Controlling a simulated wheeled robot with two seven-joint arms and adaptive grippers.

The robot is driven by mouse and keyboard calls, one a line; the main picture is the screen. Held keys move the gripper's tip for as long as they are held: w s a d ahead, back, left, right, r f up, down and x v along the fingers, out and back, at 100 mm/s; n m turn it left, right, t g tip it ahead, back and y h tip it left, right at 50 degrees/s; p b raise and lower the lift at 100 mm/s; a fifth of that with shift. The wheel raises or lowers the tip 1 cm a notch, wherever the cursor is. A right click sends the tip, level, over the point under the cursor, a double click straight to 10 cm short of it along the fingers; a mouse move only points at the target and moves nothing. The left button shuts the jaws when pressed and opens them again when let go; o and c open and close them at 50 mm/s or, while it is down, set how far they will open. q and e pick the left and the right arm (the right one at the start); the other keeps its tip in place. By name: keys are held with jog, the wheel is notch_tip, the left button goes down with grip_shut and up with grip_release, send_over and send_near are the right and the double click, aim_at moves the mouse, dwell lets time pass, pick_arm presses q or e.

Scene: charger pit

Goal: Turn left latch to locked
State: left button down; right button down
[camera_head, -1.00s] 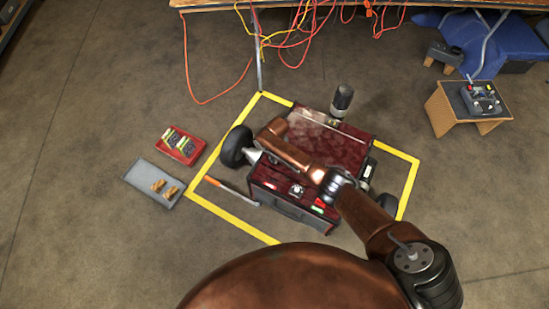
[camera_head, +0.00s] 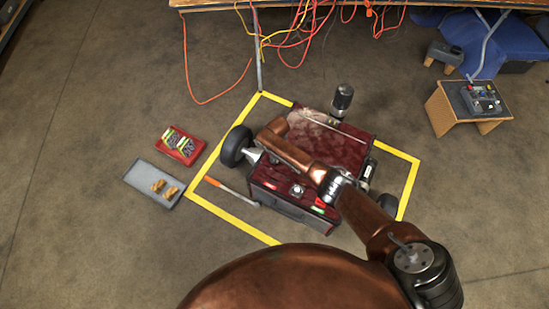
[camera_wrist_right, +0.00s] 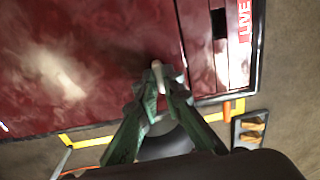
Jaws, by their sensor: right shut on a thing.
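The dark red charger box (camera_head: 345,150) stands on the floor inside a yellow outline. In the right wrist view its red top (camera_wrist_right: 90,70) fills much of the picture. My right gripper (camera_wrist_right: 160,88) has its greenish fingers closed around a small pale upright latch (camera_wrist_right: 157,70) near the box edge. The latch's exact angle is hard to tell, as the fingers cover its lower part. In the head view my right arm crosses over the box and hides this spot. My left gripper is not in view.
A red "LIVE" label (camera_wrist_right: 244,20) is at the box edge. Left of the box lie a red case (camera_head: 180,146) and a grey tray (camera_head: 147,177) with orange-brown pieces. An orange-handled tool (camera_head: 230,191) lies beside the box. A small wooden stand (camera_head: 450,115) is at right; cables hang behind.

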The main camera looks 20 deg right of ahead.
jog(key=shift+s, duration=0.1)
jog(key=c, duration=2.1)
grip_release()
jog(key=shift+r, duration=0.1)
jog(key=shift+r, duration=0.3)
jog(key=r, duration=1.1)
jog(key=shift+d, duration=0.35)
